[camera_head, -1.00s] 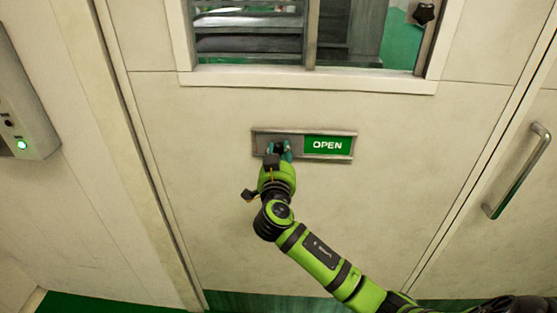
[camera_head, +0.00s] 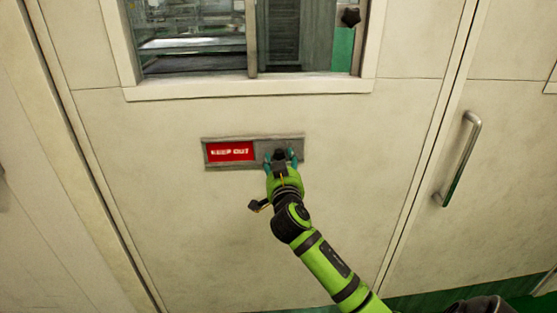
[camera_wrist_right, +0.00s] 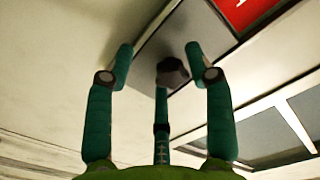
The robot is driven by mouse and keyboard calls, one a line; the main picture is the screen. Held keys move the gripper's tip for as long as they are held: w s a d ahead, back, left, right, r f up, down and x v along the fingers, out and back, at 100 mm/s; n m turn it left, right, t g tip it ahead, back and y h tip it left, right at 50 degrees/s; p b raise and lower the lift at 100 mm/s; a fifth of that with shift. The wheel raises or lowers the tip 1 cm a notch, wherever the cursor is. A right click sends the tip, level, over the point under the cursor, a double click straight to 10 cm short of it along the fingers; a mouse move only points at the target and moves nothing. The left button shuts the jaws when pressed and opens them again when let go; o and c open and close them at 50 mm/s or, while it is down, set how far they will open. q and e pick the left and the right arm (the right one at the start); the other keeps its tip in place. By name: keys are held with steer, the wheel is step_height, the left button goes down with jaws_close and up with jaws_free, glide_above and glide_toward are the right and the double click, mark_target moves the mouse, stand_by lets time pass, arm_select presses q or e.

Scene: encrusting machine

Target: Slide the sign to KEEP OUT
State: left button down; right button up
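The sign (camera_head: 253,139) is a wide grey frame on the cream door panel below the window. Its left half shows a red plate reading KEEP OUT (camera_head: 231,152); its right half is a grey cover. My right gripper (camera_head: 281,156) is at the grey cover, just right of the red plate. In the right wrist view its teal fingers (camera_wrist_right: 159,65) stand apart on either side of a dark knob (camera_wrist_right: 172,72), with visible gaps. A corner of the red plate (camera_wrist_right: 243,12) shows at the top there. My left gripper is out of view.
A window (camera_head: 200,50) with a pale ledge is above the sign. A door handle (camera_head: 459,160) is to the right. A dark star-shaped knob (camera_head: 350,17) is at the window's upper right. The wall around the sign is bare.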

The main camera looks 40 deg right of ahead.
steer(key=v, duration=1.2)
steer(key=shift+d+r, duration=0.1)
steer(key=shift+d, duration=0.05)
